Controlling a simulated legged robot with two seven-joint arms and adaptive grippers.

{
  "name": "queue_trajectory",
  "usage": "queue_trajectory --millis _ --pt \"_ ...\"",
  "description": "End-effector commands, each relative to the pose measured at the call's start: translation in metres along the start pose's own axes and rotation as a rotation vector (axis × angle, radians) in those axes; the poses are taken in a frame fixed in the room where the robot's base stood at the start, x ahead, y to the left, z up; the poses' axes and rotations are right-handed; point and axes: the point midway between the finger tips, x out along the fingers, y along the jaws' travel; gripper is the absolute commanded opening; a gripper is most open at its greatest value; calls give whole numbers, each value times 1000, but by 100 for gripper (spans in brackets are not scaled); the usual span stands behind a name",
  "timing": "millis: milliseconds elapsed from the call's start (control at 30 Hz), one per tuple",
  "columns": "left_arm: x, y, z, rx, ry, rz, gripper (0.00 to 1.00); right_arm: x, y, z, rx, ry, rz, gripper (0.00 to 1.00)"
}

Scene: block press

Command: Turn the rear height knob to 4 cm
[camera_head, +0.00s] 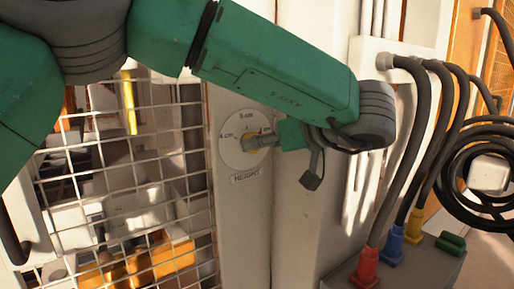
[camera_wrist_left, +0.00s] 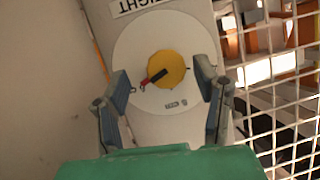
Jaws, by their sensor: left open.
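The height knob (camera_wrist_left: 172,66) is a yellow disc at the centre of a round white dial (camera_head: 229,155). In the head view the dial reads what looks like 5 cm at top and 4 cm at left, with a small mark at right. In the wrist view, which shows the dial upside down, a dark and red pointer lies across the knob's edge towards the lower left. My left gripper (camera_wrist_left: 162,76) is open, its two fingers on either side of the knob with visible gaps. My right gripper is not in view.
A HEIGHT label (camera_head: 245,177) sits below the dial on a pale panel. A wire mesh guard (camera_head: 110,185) stands to the left. Cables with red (camera_head: 365,268), blue (camera_head: 390,248) and yellow (camera_head: 414,228) plugs run down at the right.

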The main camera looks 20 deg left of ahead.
Motion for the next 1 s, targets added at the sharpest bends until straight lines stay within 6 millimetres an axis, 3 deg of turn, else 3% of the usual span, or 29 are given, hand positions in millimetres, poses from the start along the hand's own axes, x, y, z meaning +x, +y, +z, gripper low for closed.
queue_trajectory --millis 233,533,667,700,1000 --pt "26 -3 -1 -3 -5 1 56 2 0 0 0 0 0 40" --pt "26 -2 -1 -2 -2 -2 56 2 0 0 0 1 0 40" --pt "26 -1 -1 -2 -1 -3 10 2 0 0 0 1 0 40" --pt "26 -1 -1 -2 -1 -3 5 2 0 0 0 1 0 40" --pt "24 -1 -1 -20 -5 11 5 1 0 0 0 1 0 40"
